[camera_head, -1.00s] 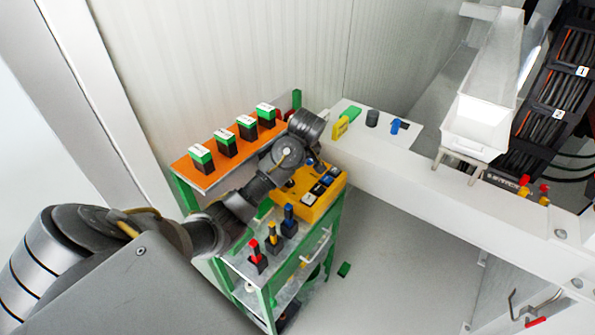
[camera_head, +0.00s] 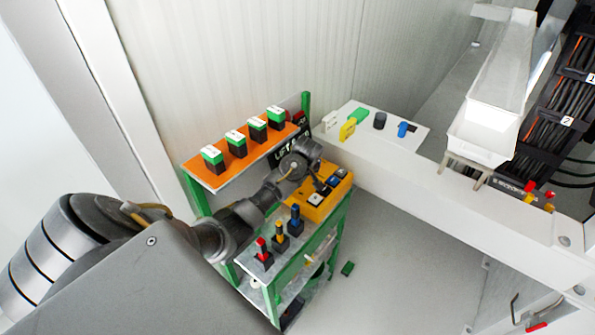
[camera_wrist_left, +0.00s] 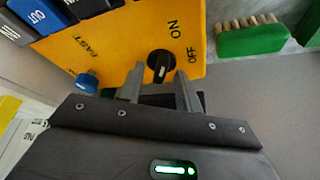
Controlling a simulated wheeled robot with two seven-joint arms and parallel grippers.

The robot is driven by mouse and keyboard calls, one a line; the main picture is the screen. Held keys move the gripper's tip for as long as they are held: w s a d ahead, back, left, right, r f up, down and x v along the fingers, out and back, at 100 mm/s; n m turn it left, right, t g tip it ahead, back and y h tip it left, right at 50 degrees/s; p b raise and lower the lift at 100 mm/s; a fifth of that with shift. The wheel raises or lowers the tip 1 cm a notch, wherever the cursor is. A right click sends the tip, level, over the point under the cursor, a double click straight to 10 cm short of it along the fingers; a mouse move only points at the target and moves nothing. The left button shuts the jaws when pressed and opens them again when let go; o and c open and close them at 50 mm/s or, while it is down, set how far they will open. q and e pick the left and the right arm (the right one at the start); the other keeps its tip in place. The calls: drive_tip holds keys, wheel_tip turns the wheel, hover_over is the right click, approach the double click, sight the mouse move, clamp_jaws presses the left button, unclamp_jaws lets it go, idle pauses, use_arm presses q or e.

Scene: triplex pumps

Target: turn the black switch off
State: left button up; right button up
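The black switch (camera_wrist_left: 159,66) is a round knob with a pale mark on the yellow control box, beside the words ON and OFF. I cannot surely tell which word it points to. The yellow control box (camera_head: 341,191) also shows in the head view, on the green cart; there my gripper and wrist hide the switch. My left gripper (camera_wrist_left: 160,84) is open, its two fingers on either side of and just short of the switch, with nothing visibly held. In the head view the left gripper (camera_head: 322,184) is over the box. My right gripper is not in view.
A blue knob (camera_wrist_left: 87,83) lies left of the fingers, and a green brush (camera_wrist_left: 250,38) is beyond the box. Red, yellow and blue levers (camera_head: 279,236) stand on the cart near my forearm. An orange shelf (camera_head: 208,183) with several green-topped switches is behind.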

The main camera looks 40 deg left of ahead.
use_arm(q)
drive_tip(key=shift+c, duration=0.3)
clamp_jaws()
drive_tip(key=shift+m, duration=0.3)
drive_tip(key=m, duration=0.2)
drive_tip(key=m+t+h, duration=0.1)
drive_tip(key=m, duration=0.1)
drive_tip(key=shift+s+t, duration=0.1)
drive_tip(key=shift+t, duration=0.2)
drive_tip(key=m+h, duration=0.1)
drive_tip(key=m, duration=0.3)
drive_tip(key=shift+a+m+t+h, duration=0.2)
drive_tip(key=shift+m+t+h, duration=0.1)
drive_tip(key=shift+m+h, duration=0.1)
drive_tip(key=shift+m, duration=0.5)
drive_tip(key=shift+h, duration=0.3)
